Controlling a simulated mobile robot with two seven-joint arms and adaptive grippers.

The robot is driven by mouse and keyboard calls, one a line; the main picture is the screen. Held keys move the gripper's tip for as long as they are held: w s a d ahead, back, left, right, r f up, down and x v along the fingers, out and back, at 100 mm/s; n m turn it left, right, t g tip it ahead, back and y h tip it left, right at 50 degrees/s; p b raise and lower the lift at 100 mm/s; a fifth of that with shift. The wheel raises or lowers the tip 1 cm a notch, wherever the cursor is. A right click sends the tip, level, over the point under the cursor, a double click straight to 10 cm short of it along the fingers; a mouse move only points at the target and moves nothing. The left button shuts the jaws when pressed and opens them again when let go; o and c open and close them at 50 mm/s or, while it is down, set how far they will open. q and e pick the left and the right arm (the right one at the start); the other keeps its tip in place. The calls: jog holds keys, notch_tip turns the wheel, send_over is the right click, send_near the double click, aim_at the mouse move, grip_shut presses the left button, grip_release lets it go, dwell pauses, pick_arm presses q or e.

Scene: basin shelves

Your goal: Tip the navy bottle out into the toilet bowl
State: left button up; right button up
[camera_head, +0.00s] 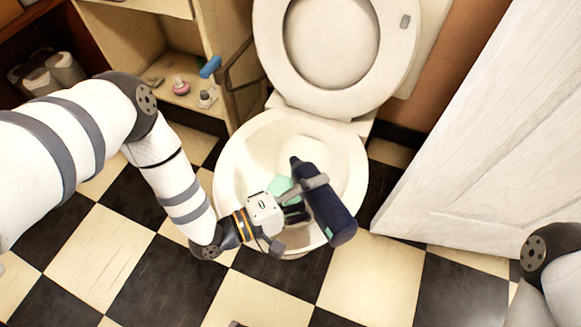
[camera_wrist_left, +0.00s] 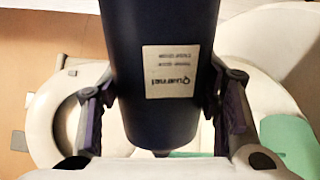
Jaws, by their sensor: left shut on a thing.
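The navy bottle (camera_head: 325,208) is over the toilet bowl (camera_head: 232,160) in the head view. Its narrow neck points toward the back of the bowl, and its wide base is toward the front rim. My left gripper (camera_head: 308,193) is shut around the bottle's body. In the left wrist view the bottle (camera_wrist_left: 160,30) stands between both fingers of the gripper (camera_wrist_left: 165,112), neck at the bottom and label upside down. No liquid stream is visible. A green patch (camera_head: 279,187) shows in the bowl, partly hidden. My right gripper is out of view.
The toilet lid and seat (camera_head: 268,45) are raised. A white panel (camera_head: 480,130) stands at the right. Checkered floor is clear in front.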

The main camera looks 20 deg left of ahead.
pick_arm(q)
jog(key=shift+w+a+r+n, duration=0.2)
jog(key=shift+r+n, duration=0.5)
jog(key=shift+n, duration=0.05)
jog(key=shift+w+a+r+n, duration=0.2)
jog(key=shift+r+n, duration=0.45)
jog(key=shift+n, duration=0.1)
dwell(1.2)
